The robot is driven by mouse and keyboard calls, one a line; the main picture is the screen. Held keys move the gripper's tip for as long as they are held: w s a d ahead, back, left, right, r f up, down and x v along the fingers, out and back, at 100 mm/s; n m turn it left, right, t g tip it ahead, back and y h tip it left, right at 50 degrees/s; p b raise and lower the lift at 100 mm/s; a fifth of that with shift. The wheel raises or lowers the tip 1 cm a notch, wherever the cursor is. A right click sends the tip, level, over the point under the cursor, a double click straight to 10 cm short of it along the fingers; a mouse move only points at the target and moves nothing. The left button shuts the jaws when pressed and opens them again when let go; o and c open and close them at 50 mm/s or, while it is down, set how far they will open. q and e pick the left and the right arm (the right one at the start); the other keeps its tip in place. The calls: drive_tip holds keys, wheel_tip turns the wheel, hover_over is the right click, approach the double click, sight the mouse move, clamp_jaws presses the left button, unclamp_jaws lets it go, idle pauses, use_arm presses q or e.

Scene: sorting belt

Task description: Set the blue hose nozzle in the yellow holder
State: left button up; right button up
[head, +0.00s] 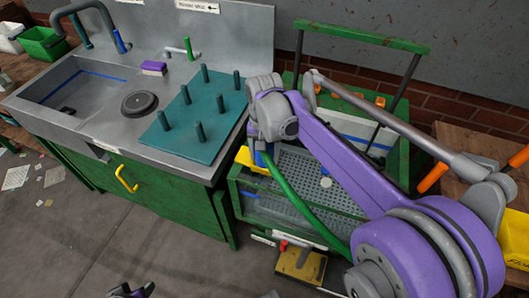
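The blue hose nozzle (264,159) shows just below my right gripper (257,145), on the end of a green hose (291,192). The hose curves down to the lower right. The yellow holder (246,158) is at the left end of the wire-grid basin, right beside the nozzle and partly hidden by my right gripper. I cannot tell whether the nozzle is inside it. My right gripper's fingers are at the nozzle, but the wrist hides their opening.
The green-framed cart with a gridded basin (318,180) lies under my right arm. To the left are a steel sink (75,82) and a teal peg board (190,125) with several upright pegs. A yellow pedal (299,264) is on the floor.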

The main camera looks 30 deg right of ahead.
drive_tip(key=o, duration=1.1)
drive_tip(key=shift+o, duration=0.2)
wheel_tip(320, 180, up, 11)
drive_tip(key=shift+f+p, duration=0.1)
drive_tip(key=shift+p, duration=0.45)
drive_tip(key=s+a+f+n+t+p, duration=0.2)
drive_tip(key=s+a+f+n, duration=0.1)
drive_tip(key=s, duration=0.4)
drive_tip(key=s+a+f+n+t+p, duration=0.2)
drive_tip(key=s+a+f+n+t, duration=0.1)
drive_tip(key=s+f+n, duration=0.2)
drive_tip(key=s+f, duration=0.2)
drive_tip(key=s, duration=0.1)
drive_tip(key=shift+s+a+f, duration=0.2)
drive_tip(key=shift+a+f, duration=0.15)
